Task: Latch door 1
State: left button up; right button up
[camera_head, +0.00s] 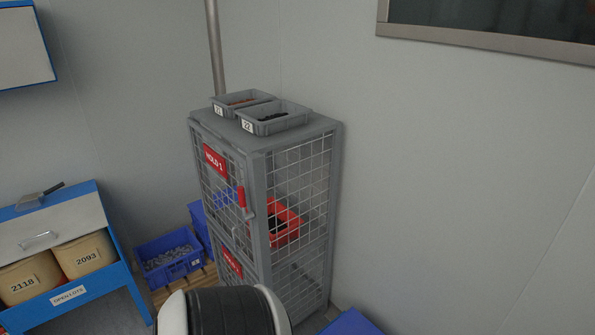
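Door 1 is the upper mesh door (213,184) of a grey wire cage cabinet (334,190), with a red "HOLD 1" sign (215,161). It looks closed or nearly closed against the frame; I cannot tell if a small gap is left. A latch with a red upright handle (241,196) sits at the door's right edge, by the corner post. I cannot tell if the latch is engaged. A red bin (284,226) shows through the side mesh. Neither gripper is in view; a black and white part of my arm is at the bottom centre, in front of the cabinet.
Two grey bins, one labelled 22 (272,120), stand on the cabinet top. A blue bin (167,258) sits on a pallet to the left. A blue bench (83,271) with tan containers 2118 and 2093 is at far left. A blue object (350,324) is at the bottom right.

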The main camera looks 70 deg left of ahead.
aim_at(247, 217)
jog(key=k+j+z, duration=0.15)
jog(key=j, duration=0.2)
jog(key=j+z, duration=0.15)
jog(key=j, duration=0.2)
jog(key=k+j+z, duration=0.15)
jog(key=j, duration=0.2)
jog(key=k+j+z, duration=0.15)
jog(key=j, duration=0.2)
